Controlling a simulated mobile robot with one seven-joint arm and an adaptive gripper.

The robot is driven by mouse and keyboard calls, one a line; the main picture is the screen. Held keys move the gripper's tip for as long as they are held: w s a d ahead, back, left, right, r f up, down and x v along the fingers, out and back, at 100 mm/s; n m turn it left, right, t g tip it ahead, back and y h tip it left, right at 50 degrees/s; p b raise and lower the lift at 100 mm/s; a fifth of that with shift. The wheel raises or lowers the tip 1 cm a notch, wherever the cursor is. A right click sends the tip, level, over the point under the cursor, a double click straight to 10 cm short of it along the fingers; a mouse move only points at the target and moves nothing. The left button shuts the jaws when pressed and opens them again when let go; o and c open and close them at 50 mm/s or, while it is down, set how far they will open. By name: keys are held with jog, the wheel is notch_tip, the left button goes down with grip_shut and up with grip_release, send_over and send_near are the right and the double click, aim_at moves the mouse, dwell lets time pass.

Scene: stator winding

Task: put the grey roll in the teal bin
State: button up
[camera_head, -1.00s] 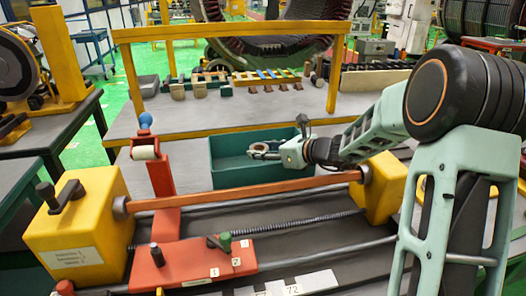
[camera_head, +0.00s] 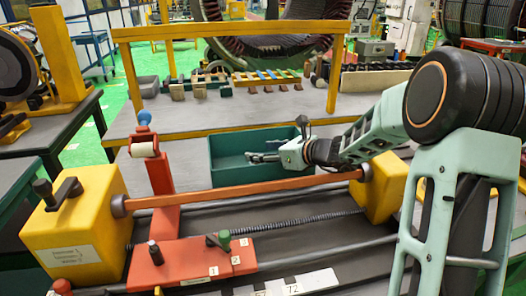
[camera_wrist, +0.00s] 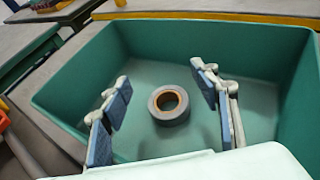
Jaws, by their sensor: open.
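The teal bin (camera_head: 232,183) stands behind the red-and-yellow winding fixture, and its inside fills most of the wrist view (camera_wrist: 60,92). The grey roll (camera_wrist: 169,105), a ring with an orange-brown core, shows inside the bin's walls and appears to be at its floor. In the head view the roll is not visible. My gripper (camera_head: 252,157) is over the bin. In the wrist view its blue-padded fingers (camera_wrist: 163,100) are spread wide, and the roll shows between them, apart from both pads.
The winding fixture's orange bar (camera_head: 240,192) runs just in front of the bin. A yellow-framed workbench (camera_head: 150,118) with several small parts stands behind it. A yellow block (camera_head: 392,189) is at the fixture's right end.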

jog(key=shift+s+r+p, duration=0.1)
jog(key=shift+p, duration=0.45)
jog(key=v, duration=0.7)
jog(key=shift+r+p, duration=0.35)
jog(key=shift+r, duration=0.05)
jog(key=shift+s+d, duration=0.1)
jog(key=shift+d, duration=0.05)
